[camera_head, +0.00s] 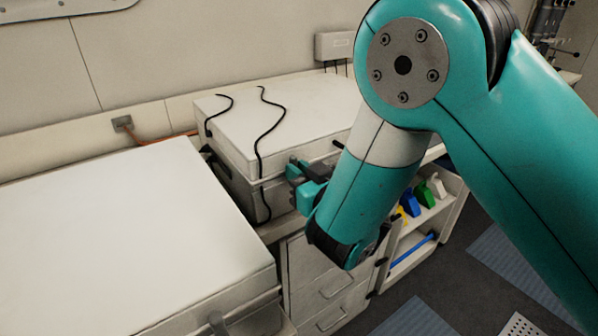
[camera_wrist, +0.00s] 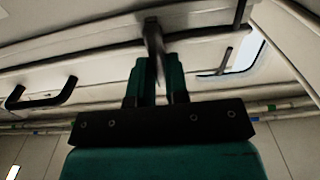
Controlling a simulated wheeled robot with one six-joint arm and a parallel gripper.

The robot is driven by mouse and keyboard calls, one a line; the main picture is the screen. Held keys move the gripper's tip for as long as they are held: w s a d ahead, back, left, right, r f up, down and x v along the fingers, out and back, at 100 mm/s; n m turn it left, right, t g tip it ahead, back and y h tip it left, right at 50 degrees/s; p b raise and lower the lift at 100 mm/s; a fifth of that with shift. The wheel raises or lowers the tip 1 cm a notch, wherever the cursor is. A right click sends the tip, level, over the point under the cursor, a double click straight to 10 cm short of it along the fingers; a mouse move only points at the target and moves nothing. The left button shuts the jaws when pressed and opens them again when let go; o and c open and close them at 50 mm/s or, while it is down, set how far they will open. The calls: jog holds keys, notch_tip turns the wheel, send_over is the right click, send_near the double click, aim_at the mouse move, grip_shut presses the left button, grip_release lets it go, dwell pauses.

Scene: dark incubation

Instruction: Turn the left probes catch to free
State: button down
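A white lidded box (camera_head: 285,125) stands on the counter, with thin black cables lying over its lid. My gripper (camera_head: 297,178) is at the box's front side, just below the lid edge. In the wrist view my gripper (camera_wrist: 155,82) has its two teal fingers a little apart. A narrow dark catch (camera_wrist: 153,38) hangs from the pale edge and reaches in between them. I see no clear contact with either finger. In the head view the catch is hidden by my gripper and arm. I cannot tell from its markings which catch it is.
In the wrist view a black handle (camera_wrist: 42,95) is at the left and another dark lever (camera_wrist: 227,60) at the right. A white chest (camera_head: 130,230) stands at the near left. Drawers (camera_head: 330,285) and a shelf with coloured bottles (camera_head: 425,195) are below.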

jog(key=shift+n, duration=0.3)
jog(key=n, duration=1.1)
jog(key=n+b, duration=0.1)
jog(key=n, duration=0.5)
jog(key=shift+s+a+f, duration=0.25)
jog(key=shift+a+f, duration=0.05)
jog(key=shift+f, duration=0.1)
jog(key=shift+n, duration=0.3)
jog(key=c, duration=1.1)
grip_release()
